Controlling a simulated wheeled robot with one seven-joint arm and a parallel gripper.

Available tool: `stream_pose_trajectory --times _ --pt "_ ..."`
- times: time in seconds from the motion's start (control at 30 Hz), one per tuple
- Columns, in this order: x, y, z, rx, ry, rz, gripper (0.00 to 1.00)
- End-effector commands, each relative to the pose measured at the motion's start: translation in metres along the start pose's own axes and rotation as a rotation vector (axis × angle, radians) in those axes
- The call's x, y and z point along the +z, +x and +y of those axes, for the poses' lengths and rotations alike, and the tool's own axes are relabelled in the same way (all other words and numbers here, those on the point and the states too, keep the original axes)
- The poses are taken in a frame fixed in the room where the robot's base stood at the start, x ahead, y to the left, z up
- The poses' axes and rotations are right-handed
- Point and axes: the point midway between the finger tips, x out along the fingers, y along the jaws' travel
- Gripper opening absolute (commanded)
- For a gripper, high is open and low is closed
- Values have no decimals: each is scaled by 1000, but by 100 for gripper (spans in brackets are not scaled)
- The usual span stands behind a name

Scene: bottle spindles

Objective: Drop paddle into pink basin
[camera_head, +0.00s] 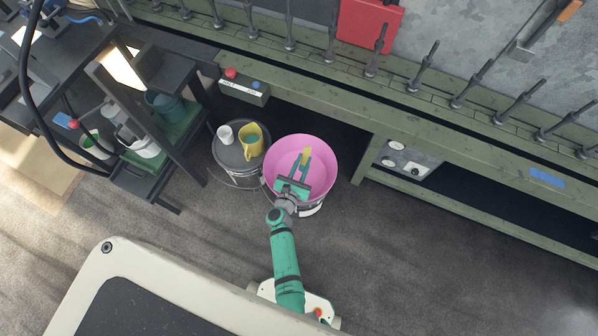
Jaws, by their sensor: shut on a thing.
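The pink basin (282,158) is a wide round tub in the middle of the camera_head view, sitting on top of a bucket-like container on the floor. My gripper (304,160) is over the basin, its fingers pointing toward the basin's far side. It is shut on a small yellow piece, which I take to be the paddle (306,154). Most of the paddle's shape is hidden or too small to make out. I cannot tell how high it is above the basin floor. My gripper covers the near part of the basin.
A green workbench (330,88) with upright spindles runs behind. A dark shelf with buckets (140,146) stands at left. Floor right of the basin is clear.

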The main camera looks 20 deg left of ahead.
Motion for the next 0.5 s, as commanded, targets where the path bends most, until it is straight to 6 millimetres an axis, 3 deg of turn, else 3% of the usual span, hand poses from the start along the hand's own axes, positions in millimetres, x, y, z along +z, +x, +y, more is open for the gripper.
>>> stream_pose_trajectory --times 0.2,0.5 --pt "-17 4 -1 0 0 0 0" --pt "-21 4 -2 -1 2 -1 0"
